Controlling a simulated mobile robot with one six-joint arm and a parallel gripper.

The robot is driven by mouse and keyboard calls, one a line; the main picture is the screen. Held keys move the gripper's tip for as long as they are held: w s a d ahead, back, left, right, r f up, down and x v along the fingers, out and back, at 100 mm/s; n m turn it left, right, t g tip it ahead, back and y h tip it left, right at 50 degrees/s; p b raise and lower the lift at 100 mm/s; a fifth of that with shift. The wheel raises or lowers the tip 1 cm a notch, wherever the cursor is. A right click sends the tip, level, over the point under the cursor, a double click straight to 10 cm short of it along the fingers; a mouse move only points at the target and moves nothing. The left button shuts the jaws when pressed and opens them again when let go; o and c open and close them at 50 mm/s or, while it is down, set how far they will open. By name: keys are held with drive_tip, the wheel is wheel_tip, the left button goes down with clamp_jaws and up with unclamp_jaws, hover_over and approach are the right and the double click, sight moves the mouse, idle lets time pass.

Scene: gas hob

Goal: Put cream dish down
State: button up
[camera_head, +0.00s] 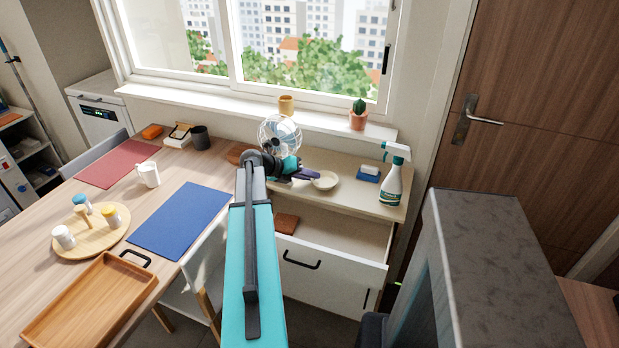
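The cream dish (325,181) is a small round shallow bowl, right side up, at the top of the low white cabinet below the window. My gripper (309,174) is at the end of my teal arm, with its dark fingers at the dish's left edge. The fingers are small here and partly merge with the wrist, so I cannot tell whether they close on the rim. I also cannot tell whether the dish rests on the cabinet top (350,197) or hangs just above it.
A spray bottle (392,182) and a blue sponge holder (367,176) stand right of the dish. A fan (279,136) stands behind my wrist. The cabinet's drawer (330,274) is pulled open below. The wooden table (100,230) is at left.

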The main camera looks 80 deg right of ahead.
drive_tip(key=b+v, duration=0.1)
drive_tip(key=v, duration=1.1)
drive_tip(key=shift+r, duration=0.1)
idle(0.8)
